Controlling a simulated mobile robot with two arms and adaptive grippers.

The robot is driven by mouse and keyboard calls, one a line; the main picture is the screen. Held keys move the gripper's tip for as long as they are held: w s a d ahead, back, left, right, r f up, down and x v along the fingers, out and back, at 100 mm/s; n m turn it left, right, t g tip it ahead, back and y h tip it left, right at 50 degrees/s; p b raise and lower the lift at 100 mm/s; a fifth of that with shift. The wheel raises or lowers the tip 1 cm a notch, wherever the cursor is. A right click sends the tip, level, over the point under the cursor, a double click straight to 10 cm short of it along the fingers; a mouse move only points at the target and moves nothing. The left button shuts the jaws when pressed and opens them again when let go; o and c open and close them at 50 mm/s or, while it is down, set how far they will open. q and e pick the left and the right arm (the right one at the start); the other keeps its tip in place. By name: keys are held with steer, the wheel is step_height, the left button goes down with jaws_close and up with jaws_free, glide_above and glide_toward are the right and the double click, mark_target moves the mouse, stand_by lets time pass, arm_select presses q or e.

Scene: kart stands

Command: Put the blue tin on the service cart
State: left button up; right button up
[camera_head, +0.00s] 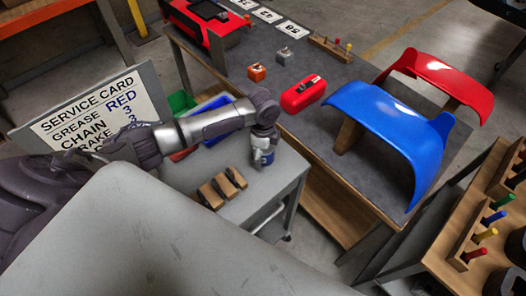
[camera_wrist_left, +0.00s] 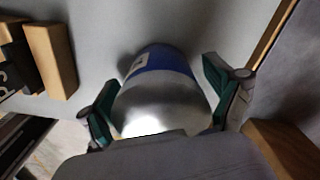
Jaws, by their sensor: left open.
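The blue tin (camera_head: 262,158) is at the right part of the grey service cart (camera_head: 276,183), under my left gripper (camera_head: 264,141). In the left wrist view the tin (camera_wrist_left: 165,95) shows a silver end and a blue side with a pale label. My left gripper (camera_wrist_left: 163,104) is open there, with one finger on each side of the tin. Its hand hides part of the tin in the head view. The tin appears to stand on the cart top, but its base contact is not clear. My right gripper is not in view.
Wooden blocks (camera_head: 222,188) lie on the cart near the tin. Green (camera_head: 181,102) and blue bins stand behind my arm, beside a service card (camera_head: 90,115). A dark table (camera_head: 330,150) holds a red box (camera_head: 303,95) and blue (camera_head: 390,120) and red curved panels.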

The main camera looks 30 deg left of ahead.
arm_select(q)
step_height(320, 180, up, 12)
steer(key=shift+r+b, duration=0.15)
steer(key=shift+b, duration=0.7)
